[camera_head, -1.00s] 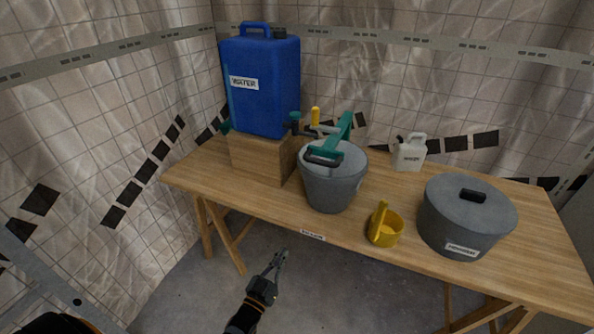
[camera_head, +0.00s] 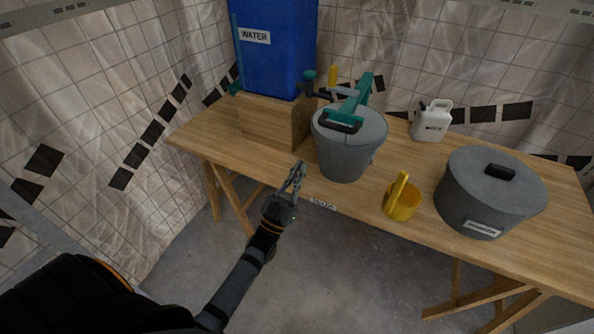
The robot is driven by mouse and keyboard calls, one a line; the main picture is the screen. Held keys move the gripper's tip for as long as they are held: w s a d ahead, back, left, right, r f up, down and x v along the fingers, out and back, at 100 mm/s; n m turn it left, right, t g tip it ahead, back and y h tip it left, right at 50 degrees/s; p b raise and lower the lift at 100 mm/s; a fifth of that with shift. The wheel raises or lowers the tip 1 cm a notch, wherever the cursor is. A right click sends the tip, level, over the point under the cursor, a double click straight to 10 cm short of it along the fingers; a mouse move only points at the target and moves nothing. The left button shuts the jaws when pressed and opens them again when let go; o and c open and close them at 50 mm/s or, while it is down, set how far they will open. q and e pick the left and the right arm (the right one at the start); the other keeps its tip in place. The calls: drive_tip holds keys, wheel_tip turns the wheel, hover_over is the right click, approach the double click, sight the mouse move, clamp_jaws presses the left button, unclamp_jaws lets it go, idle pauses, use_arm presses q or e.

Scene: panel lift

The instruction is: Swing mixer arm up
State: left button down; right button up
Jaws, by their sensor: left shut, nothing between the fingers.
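The mixer is a grey bucket (camera_head: 343,158) on the wooden table, with a teal mixer arm (camera_head: 357,101) lying across its top. The arm has a dark handle part at its front left and rises towards the back right. My left gripper (camera_head: 298,169) is shut and empty. It appears in front of the table's front edge, to the left of the bucket and apart from it in the picture. My right gripper is not in view.
A blue water container (camera_head: 275,50) stands on a wooden block (camera_head: 268,121) left of the bucket. A yellow scoop (camera_head: 403,201), a lidded grey pot (camera_head: 490,197) and a white jug (camera_head: 431,122) stand to the right. The wooden table (camera_head: 350,205) has free room at its front left.

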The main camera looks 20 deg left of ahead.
use_arm(q)
drive_tip(key=p+x, duration=0.1)
drive_tip(key=x, duration=0.8)
drive_tip(key=shift+w+r+p, duration=0.15)
drive_tip(key=shift+w+p, duration=0.15)
drive_tip(key=shift+r, duration=0.1)
